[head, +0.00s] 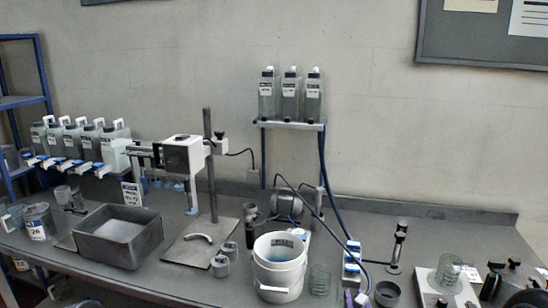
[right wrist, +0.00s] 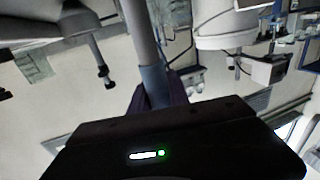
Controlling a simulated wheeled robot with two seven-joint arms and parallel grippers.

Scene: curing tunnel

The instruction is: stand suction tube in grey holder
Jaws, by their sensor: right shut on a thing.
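My right gripper (head: 356,299) shows only as purple fingertips at the bottom edge of the head view. In the right wrist view its purple fingers (right wrist: 172,90) are shut around a grey tube (right wrist: 143,35), which looks like the suction tube. The tube runs away from the black gripper body; its far end is out of that view. A dark grey round open cup (head: 387,293), which looks like the grey holder, stands on the bench just right of the gripper. Nothing is seen standing in it. My left gripper is not in view.
A white bucket (head: 279,272) and a clear glass jar (head: 319,280) stand left of the gripper. A blue-and-white block (head: 351,262) is just behind it. Dark hoses curve from the pump (head: 286,205). A pale plate (head: 446,290) lies to the right. Bench behind the cup is fairly clear.

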